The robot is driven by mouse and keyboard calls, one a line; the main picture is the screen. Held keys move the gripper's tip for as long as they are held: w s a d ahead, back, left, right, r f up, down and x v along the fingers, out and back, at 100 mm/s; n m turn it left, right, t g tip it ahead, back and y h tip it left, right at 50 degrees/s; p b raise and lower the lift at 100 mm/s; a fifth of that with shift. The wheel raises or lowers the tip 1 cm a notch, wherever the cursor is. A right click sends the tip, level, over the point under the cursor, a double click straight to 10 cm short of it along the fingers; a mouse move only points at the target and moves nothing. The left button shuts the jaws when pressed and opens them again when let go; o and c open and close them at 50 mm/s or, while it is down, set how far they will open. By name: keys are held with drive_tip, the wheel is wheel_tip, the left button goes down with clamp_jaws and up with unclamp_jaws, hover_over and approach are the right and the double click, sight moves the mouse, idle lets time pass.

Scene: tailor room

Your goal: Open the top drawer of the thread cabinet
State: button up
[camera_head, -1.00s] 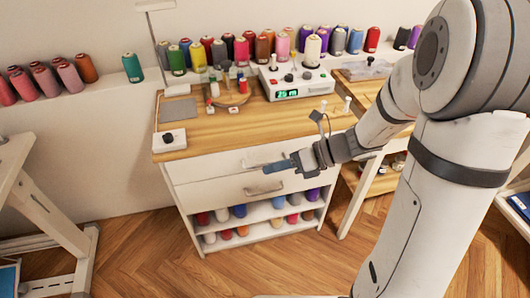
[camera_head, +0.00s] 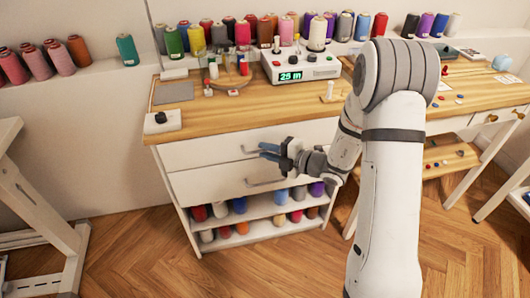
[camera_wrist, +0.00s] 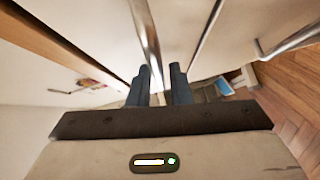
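The white thread cabinet (camera_head: 178,185) with a wooden top stands in the middle of the head view. Its top drawer (camera_head: 205,151) looks shut, flush with the front. The top drawer's bar handle (camera_head: 250,149) shows just left of my gripper, which hides its right part. My gripper (camera_head: 269,151) is in front of the top drawer, its two dark fingers apart. In the wrist view, a metal bar (camera_wrist: 145,35) runs down toward the gap between the fingers (camera_wrist: 162,85). I cannot tell whether they touch it.
The lower drawer handle (camera_head: 266,182) is just below my gripper. Open shelves (camera_head: 252,229) below hold several spools. A white device with a green display (camera_head: 301,68) stands on the cabinet top. A table (camera_head: 478,95) stands at the right. Wooden floor is free in front.

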drive_tip(key=shift+w+a+f, duration=0.1)
drive_tip(key=shift+w+a, duration=0.15)
drive_tip(key=shift+a, duration=0.2)
drive_tip(key=shift+c, duration=0.2)
clamp_jaws()
